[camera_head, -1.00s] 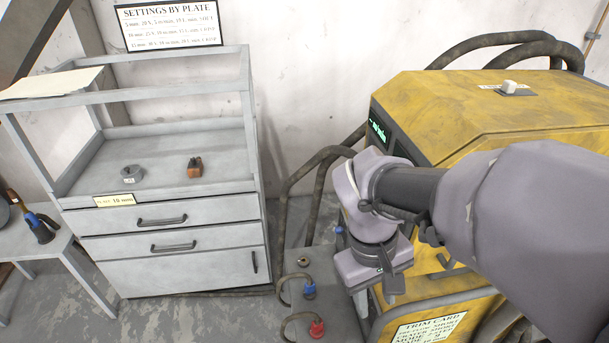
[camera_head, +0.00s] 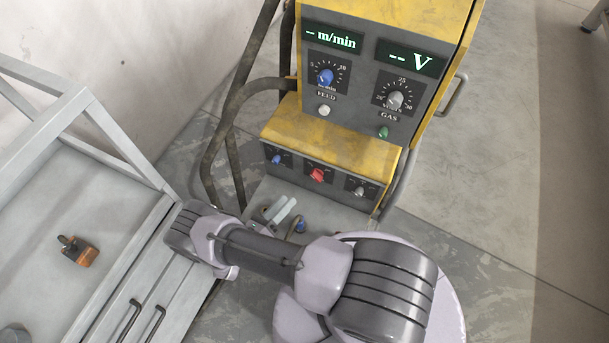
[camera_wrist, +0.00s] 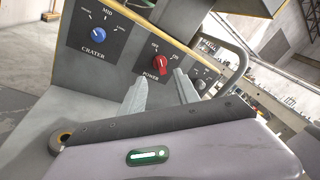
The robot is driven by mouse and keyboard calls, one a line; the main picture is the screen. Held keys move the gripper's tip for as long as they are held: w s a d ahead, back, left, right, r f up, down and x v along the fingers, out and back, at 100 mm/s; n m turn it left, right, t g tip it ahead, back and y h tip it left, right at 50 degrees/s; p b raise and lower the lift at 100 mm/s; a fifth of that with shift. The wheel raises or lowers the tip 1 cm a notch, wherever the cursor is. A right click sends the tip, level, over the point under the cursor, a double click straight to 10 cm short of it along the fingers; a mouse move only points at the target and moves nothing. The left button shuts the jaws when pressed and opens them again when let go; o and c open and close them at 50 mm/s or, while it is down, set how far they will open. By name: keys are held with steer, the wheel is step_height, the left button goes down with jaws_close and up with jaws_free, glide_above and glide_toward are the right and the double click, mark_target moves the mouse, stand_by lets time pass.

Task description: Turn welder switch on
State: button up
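The welder's power switch is a red knob (camera_wrist: 159,62) labelled POWER, with OFF and ON marks above it. In the head view the red knob (camera_head: 318,175) sits mid-panel on the low front step of the yellow welder (camera_head: 285,125). In the head view my gripper (camera_head: 281,207) is below and left of the knob.
A blue CRATER knob (camera_wrist: 98,34) is left of the red one, and a grey knob (camera_head: 359,190) right. Above are the blue FEED dial (camera_head: 325,77) and grey volts dial (camera_head: 394,99). Displays show dashes. Dark hoses (camera_head: 215,150) and a grey drawer cabinet (camera_head: 150,225) stand left.

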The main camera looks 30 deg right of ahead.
mark_target(317, 175)
steer(key=b+x, duration=0.1)
steer(key=x, duration=1.1)
steer(key=shift+w+d, duration=0.1)
jaws_close()
